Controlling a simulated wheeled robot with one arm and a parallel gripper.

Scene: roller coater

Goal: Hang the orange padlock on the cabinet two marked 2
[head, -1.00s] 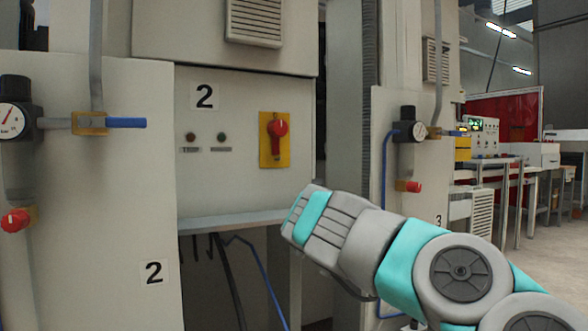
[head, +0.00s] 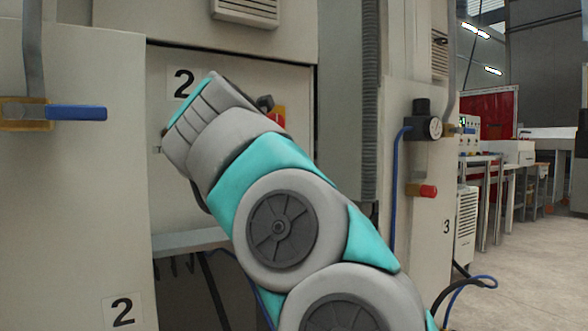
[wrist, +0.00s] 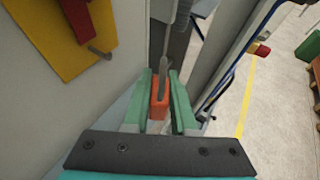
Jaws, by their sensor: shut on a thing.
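My gripper (wrist: 159,100) is shut on the orange padlock (wrist: 158,109), with its green fingers on both sides of the orange body. The padlock's grey shackle (wrist: 164,66) points away from my gripper. The cabinet marked 2 (head: 180,213) is in front of me in the head view, partly covered by my arm. Its yellow plate (wrist: 62,32) with a red switch handle (wrist: 76,15) shows at the upper left of the wrist view. A grey metal hook or shackle-like piece (wrist: 99,52) sticks out by the plate's lower edge. The padlock is apart from the plate, to its right.
A valve with a blue handle (head: 76,113) juts out at the left. A gauge (head: 432,128) and a red knob (head: 428,191) are on the cabinet marked 3 at the right. Open floor (head: 500,258) lies at far right.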

